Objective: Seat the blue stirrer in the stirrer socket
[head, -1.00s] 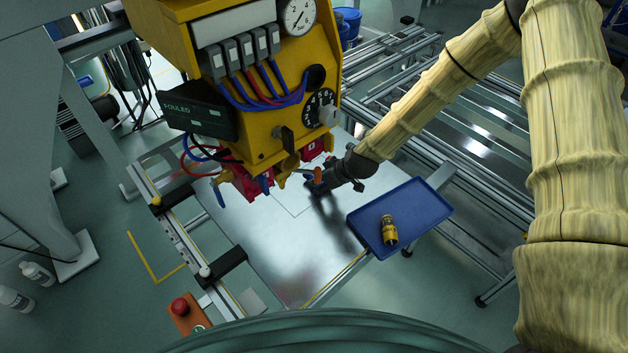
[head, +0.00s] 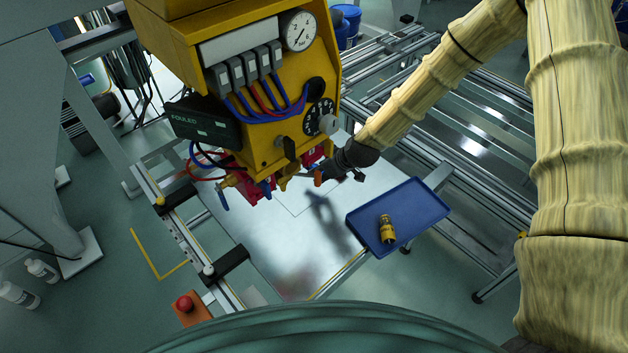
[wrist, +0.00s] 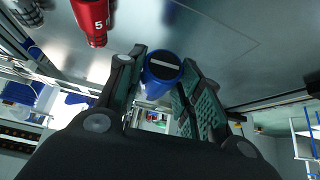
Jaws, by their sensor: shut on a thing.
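My gripper (head: 322,175) is under the front right of the yellow machine, close to its lower fittings. In the wrist view, its two dark fingers (wrist: 160,92) are shut on the blue stirrer (wrist: 162,66), which shows a round blue end with a white bar across it. In the head view the stirrer is too small and too hidden to make out clearly. I cannot pick out the stirrer socket for certain in either view.
The yellow machine (head: 262,140) with hoses and red blocks overhangs the pale panel (head: 290,245). A red cylinder marked 5 (wrist: 93,20) is left of the fingers in the wrist view. A blue tray (head: 425,205) holds a yellow-black part (head: 387,229). The panel's middle is clear.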

